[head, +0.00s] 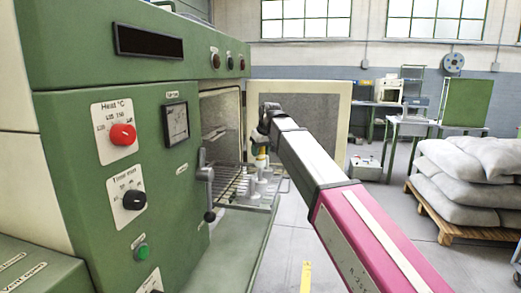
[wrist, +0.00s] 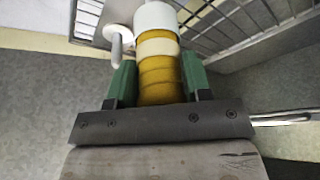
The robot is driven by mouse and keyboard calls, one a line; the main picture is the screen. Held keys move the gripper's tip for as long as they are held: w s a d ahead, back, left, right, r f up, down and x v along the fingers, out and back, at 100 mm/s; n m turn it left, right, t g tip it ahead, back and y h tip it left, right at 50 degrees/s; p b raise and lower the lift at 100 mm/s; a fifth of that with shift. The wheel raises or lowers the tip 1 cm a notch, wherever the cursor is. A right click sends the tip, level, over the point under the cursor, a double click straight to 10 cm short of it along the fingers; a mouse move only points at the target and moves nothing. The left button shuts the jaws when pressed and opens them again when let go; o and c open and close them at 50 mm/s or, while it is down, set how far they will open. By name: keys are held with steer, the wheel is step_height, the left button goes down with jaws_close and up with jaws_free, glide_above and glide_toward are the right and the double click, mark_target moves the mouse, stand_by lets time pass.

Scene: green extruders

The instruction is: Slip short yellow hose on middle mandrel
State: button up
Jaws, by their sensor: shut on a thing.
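My gripper (wrist: 158,82) is shut on the short yellow hose (wrist: 160,72), with one green finger on each side. The hose has a pale band near its far end. A white mandrel (wrist: 155,15) lies in line with the hose, right at that end. I cannot tell whether the hose is around it or only in front of it. In the head view my gripper (head: 262,142) is over the wire rack, with a bit of yellow hose (head: 261,153) below it. Several pale mandrels (head: 252,187) stand on the rack; which is the middle one is unclear.
The wire rack (head: 232,199) sticks out of the open green oven (head: 150,85). Its door (head: 318,100) is swung open behind my arm. A lever handle (head: 207,185) stands left of the rack. A thinner white post (wrist: 117,45) is left of the hose in the wrist view.

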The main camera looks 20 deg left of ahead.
mark_target(261, 164)
steer(key=shift+f, duration=0.6)
steer(key=shift+f, duration=0.4)
steer(key=shift+f, duration=0.85)
steer(key=shift+f, duration=0.45)
steer(key=shift+f, duration=0.75)
steer(key=shift+f, duration=0.1)
steer(key=o, duration=1.1)
